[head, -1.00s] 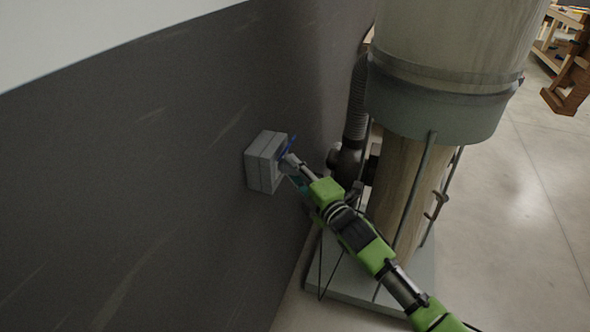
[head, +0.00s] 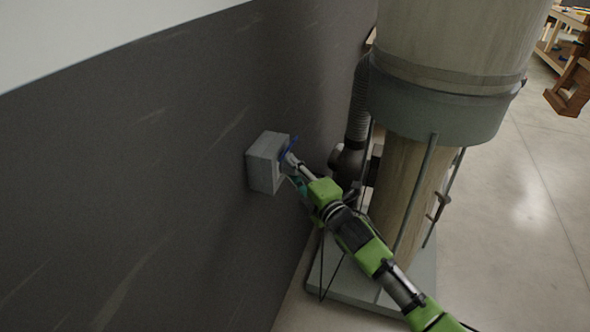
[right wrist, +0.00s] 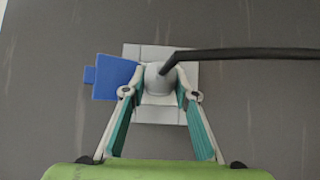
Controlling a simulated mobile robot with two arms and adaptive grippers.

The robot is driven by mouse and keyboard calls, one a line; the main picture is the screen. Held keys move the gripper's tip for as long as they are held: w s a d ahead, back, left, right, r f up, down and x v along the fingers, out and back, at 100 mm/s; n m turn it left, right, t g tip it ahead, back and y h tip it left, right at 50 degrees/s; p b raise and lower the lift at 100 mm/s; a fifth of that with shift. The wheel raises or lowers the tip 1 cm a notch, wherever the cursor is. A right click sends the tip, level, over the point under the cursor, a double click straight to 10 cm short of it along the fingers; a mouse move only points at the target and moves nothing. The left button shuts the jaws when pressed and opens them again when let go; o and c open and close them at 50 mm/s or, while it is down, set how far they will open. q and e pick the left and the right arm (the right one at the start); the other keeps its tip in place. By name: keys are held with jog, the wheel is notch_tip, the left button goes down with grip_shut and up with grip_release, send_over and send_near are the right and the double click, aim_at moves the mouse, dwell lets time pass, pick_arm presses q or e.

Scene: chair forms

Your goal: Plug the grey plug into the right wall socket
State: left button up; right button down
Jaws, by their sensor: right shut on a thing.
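My right gripper (head: 291,162) reaches the wall socket box (head: 263,163) in the head view. In the right wrist view the gripper (right wrist: 160,92) is shut on the grey plug (right wrist: 157,78), with a finger on each side of it. The plug is in front of the light grey socket box (right wrist: 157,115), near its middle. How far the plug sits in the socket is hidden. A blue flap (right wrist: 113,78) sticks out to the left of the plug in the right wrist view. My left gripper is not in view.
A black cable (right wrist: 245,53) runs from the plug to the right. A large dust collector (head: 445,60) with a dark hose (head: 358,100) stands right of the socket, close to my right arm. The dark wall (head: 130,180) is bare to the left.

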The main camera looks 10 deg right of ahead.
jog(key=shift+a+r, duration=0.1)
jog(key=shift+a, duration=0.1)
jog(key=c, duration=1.9)
grip_release()
jog(key=o, duration=0.3)
jog(key=shift+w+a, duration=0.1)
jog(key=shift+w, duration=0.05)
jog(key=shift+o, duration=0.2)
